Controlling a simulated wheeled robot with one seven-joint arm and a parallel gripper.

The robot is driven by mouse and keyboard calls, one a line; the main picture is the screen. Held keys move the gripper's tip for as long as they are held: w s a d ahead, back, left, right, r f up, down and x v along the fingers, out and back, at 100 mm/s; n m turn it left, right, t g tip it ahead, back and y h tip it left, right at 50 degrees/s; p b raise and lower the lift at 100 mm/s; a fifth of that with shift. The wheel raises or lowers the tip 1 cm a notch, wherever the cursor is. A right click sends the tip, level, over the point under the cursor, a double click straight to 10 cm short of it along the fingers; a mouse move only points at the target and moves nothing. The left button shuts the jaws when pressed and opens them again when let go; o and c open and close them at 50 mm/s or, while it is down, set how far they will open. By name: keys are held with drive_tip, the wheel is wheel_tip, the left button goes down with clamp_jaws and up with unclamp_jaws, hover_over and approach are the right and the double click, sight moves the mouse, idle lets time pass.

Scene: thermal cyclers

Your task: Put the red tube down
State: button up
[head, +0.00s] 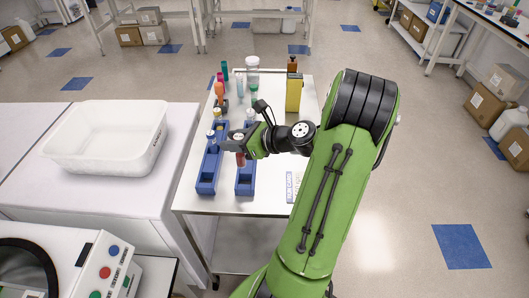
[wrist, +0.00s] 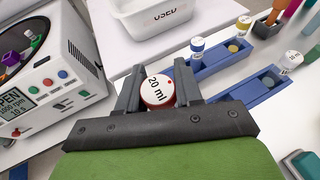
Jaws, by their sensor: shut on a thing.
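The red tube (head: 240,160) is between the jaws of my gripper (head: 238,143), which is shut on it.
A white bin (head: 105,140) stands on the bench at left. A centrifuge-like machine (head: 70,262) is at the lower left.

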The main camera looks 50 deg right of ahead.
sight(239, 164)
drive_tip(key=shift+h, duration=0.3)
drive_tip(key=f+b, duration=0.1)
drive_tip(key=f, duration=0.2)
drive_tip(key=f+b, duration=0.1)
drive_tip(key=f, duration=0.2)
drive_tip(key=f+b, duration=0.2)
drive_tip(key=f, duration=0.2)
drive_tip(key=shift+s+d+f, duration=0.1)
drive_tip(key=shift+s+d, duration=0.15)
drive_tip(key=o, duration=1)
